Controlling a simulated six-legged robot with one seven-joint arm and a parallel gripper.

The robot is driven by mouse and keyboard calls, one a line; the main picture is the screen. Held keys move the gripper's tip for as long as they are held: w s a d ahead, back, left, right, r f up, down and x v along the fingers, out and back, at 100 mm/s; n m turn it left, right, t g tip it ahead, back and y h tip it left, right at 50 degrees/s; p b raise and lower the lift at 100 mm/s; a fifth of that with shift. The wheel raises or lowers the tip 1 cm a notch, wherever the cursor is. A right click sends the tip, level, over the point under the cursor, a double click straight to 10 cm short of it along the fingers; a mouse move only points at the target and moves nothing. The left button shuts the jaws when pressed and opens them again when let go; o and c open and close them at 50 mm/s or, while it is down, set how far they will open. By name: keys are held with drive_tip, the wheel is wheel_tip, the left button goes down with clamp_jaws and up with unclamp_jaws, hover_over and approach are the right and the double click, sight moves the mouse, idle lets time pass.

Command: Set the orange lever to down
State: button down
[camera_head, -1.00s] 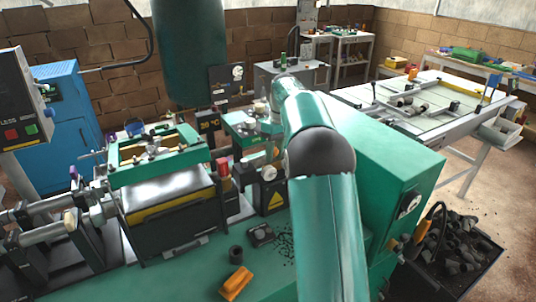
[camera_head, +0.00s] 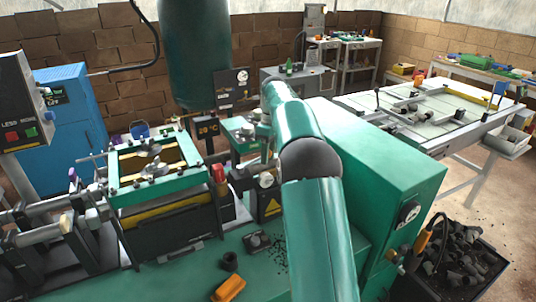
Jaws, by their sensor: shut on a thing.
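An orange handle (camera_head: 422,241) stands out from the right side of the green machine housing (camera_head: 385,170), beside a dark curved rod or hose. It looks like the orange lever, but its exact setting is hard to tell. An orange block (camera_head: 228,289) lies on the green bench top at the bottom. My teal arm runs up from the bottom middle and away from the camera. Its far end is lost among the machine parts behind, and my gripper does not show. Whatever it holds is hidden too.
A black crate of dark scraps (camera_head: 465,260) stands at lower right. A white work table (camera_head: 425,125) is behind it.

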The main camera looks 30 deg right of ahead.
drive_tip(key=shift+w+a+r, duration=0.15)
drive_tip(key=shift+w+a, duration=0.05)
